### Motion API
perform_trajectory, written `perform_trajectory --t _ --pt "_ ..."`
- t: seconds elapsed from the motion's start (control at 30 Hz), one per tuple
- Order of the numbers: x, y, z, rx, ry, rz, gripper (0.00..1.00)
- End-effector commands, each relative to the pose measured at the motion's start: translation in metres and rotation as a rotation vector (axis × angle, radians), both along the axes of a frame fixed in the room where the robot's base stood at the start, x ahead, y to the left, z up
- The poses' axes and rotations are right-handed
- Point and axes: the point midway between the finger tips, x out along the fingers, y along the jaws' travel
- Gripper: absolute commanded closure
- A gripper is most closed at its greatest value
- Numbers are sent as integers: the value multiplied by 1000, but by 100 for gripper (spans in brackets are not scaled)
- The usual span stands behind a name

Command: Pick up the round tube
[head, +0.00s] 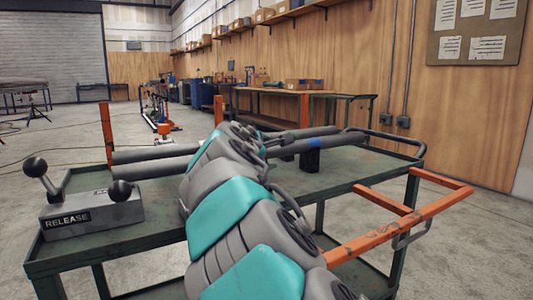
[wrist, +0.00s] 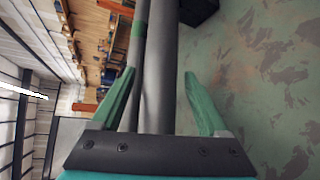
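Two long grey tubes lie side by side across the green cart top in the head view, a nearer tube (head: 150,168) and a farther tube (head: 160,152). In the wrist view, a wide grey tube (wrist: 160,65) runs between the fingers of my gripper (wrist: 160,74). A narrower-looking tube (wrist: 139,50) with a green band runs beside it, close to the left finger. The fingers stand apart, with a clear gap between the wide tube and the right finger. In the head view my arm hides the gripper and the tubes' middle.
The green cart (head: 345,172) has a bare worn top at right and an orange handle frame (head: 385,232). A dark block (head: 310,160) stands at the tubes. A grey RELEASE box (head: 92,215) with ball-topped levers sits at left. An orange post (head: 106,132) rises behind.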

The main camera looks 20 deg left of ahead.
Motion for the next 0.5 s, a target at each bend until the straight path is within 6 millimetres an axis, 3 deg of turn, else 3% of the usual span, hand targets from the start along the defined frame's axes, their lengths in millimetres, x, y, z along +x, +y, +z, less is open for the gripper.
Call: perform_trajectory --t 0.07,0.5 --pt "0 0 0 0 0 0 33" --pt "0 0 0 0 0 0 83"
